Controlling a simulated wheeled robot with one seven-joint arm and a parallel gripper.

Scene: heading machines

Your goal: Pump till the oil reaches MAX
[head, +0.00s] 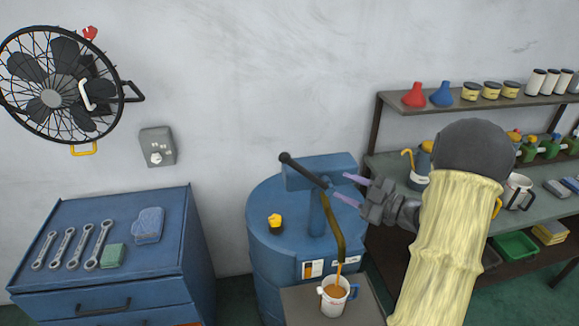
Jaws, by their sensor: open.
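A blue drum (262,245) stands in the middle, with a hand pump (316,215) on top. The pump's dark lever (303,170) slopes from a black knob at upper left down to the right. Its brass spout (340,238) bends down over a white mug (334,304) on a small stand. A thin amber stream (338,270) runs from the spout into the mug, and brown oil (335,290) shows inside. I cannot read a MAX mark. My gripper (340,185) is open, its two pale purple fingers just right of the lever, holding nothing visible.
A blue cabinet (100,240) with wrenches and a sponge stands left. A wall fan (60,85) hangs above it. A shelf rack (395,102) with funnels, jars and cups stands right, partly behind my arm. A yellow-and-black cap (275,223) sits on the drum.

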